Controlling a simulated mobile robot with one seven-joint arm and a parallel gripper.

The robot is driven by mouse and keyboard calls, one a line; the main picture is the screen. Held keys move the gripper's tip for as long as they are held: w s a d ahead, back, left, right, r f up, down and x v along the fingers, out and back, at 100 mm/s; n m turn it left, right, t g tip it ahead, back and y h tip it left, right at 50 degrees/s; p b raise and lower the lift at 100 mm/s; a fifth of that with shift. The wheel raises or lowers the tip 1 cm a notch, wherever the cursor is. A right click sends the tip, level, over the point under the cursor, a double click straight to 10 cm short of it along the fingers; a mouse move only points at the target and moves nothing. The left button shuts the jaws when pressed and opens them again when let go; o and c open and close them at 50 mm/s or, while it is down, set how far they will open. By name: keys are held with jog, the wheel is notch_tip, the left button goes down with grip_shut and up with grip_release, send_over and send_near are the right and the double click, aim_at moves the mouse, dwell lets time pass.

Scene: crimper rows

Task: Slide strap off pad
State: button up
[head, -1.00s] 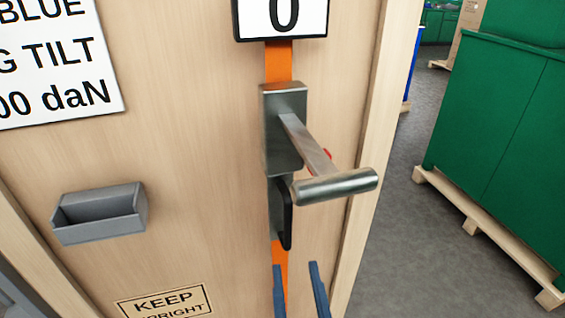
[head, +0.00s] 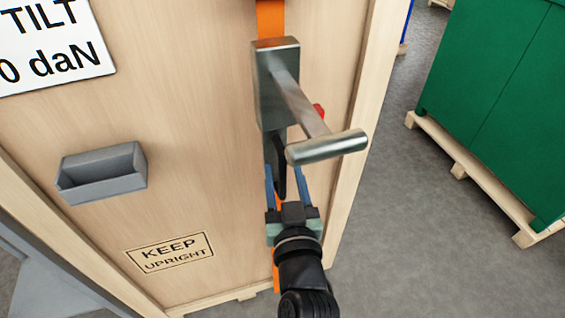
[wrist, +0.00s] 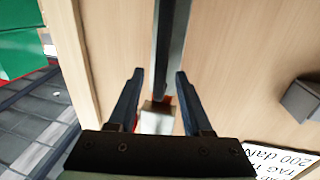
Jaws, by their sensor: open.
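An orange strap (head: 270,20) runs down the face of a wooden crate (head: 190,110). A grey metal tensioner (head: 272,90) sits over it, with a lever ending in a round handle (head: 327,147). A black curved part (head: 279,165) hangs below the tensioner body; I cannot tell whether it is the pad. My gripper (head: 286,170) is open, its blue fingers pointing up just below the handle, near this part. In the wrist view, my gripper (wrist: 160,72) has a dark upright bar (wrist: 172,45) and a pale metal block between or beyond its fingers; contact is unclear.
A grey open bin (head: 102,172) is fixed to the crate on the left, above a "KEEP UPRIGHT" label (head: 169,251). A small red part (head: 319,111) shows behind the lever. A green crate (head: 500,100) on a pallet stands at right, with clear floor between.

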jog(key=shift+w+a, duration=0.15)
jog(key=shift+w, duration=0.95)
grip_shut()
dwell(0.7)
